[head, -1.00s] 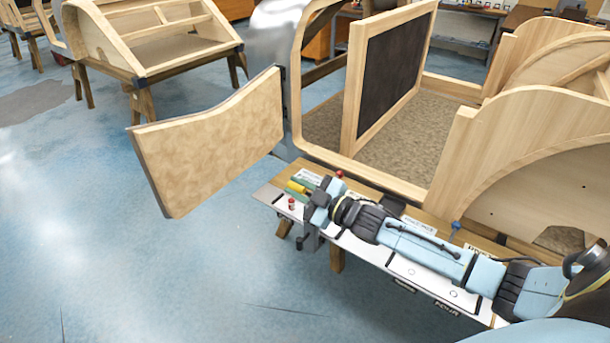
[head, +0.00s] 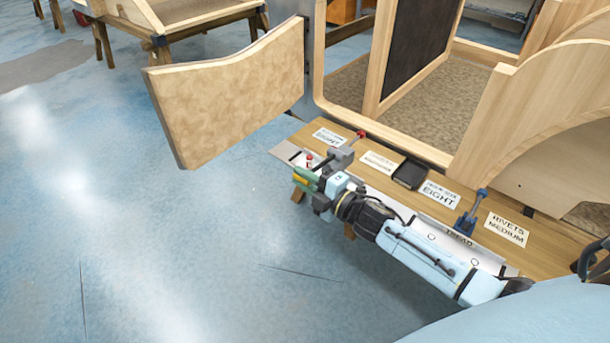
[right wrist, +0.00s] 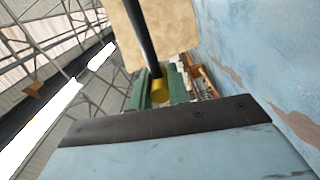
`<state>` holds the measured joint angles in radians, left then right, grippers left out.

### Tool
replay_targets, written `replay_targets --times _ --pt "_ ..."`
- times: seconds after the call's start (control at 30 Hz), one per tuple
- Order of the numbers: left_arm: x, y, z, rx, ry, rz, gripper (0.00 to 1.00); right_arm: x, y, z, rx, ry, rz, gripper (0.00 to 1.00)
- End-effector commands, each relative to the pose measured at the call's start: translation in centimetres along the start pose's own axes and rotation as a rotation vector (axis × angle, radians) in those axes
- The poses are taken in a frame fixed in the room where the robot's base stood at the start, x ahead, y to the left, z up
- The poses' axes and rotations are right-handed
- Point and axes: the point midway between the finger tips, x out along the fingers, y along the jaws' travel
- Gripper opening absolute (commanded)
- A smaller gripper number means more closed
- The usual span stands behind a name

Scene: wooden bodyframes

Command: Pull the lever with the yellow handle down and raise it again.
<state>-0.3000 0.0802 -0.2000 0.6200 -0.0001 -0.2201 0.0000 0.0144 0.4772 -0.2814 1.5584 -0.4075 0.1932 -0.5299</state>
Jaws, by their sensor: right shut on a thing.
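My right gripper (head: 302,178) is shut on the yellow handle (right wrist: 159,92) of the lever. Its green fingers stand on both sides of the handle in the right wrist view. The lever's dark shaft (right wrist: 141,38) runs up from the handle there. In the head view the gripper and handle are beyond the front edge of the wooden bench (head: 400,205), and the gripper hides most of the lever. My left gripper is out of view.
A lever with a red knob (head: 360,134), a red button (head: 309,157), a black tray (head: 410,174) and a blue clamp-like tool (head: 470,211) are on the bench. A wooden bodyframe with an open door panel (head: 230,90) stands behind.

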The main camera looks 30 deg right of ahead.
Motion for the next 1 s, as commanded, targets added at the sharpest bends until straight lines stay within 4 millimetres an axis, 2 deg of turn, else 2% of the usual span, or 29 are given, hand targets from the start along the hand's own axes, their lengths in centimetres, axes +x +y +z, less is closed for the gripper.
replay_targets --times 0.1,0.6,0.63,0.77,1.0 --pt "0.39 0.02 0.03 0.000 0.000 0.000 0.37 -0.05 -0.63 -0.01 -0.023 0.000 -0.003 0.00" --pt "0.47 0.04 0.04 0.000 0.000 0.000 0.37 -0.09 -0.88 0.02 -0.040 -0.001 -0.006 0.00" --pt "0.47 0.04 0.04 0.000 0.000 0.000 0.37 -0.09 -0.89 0.02 -0.040 -0.001 -0.006 0.20" --pt "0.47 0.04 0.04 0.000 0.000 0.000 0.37 -0.07 -0.82 0.04 -0.040 -0.001 -0.005 0.37" --pt "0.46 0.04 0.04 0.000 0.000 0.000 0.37 -0.02 -0.65 0.05 -0.040 -0.001 -0.002 0.39"
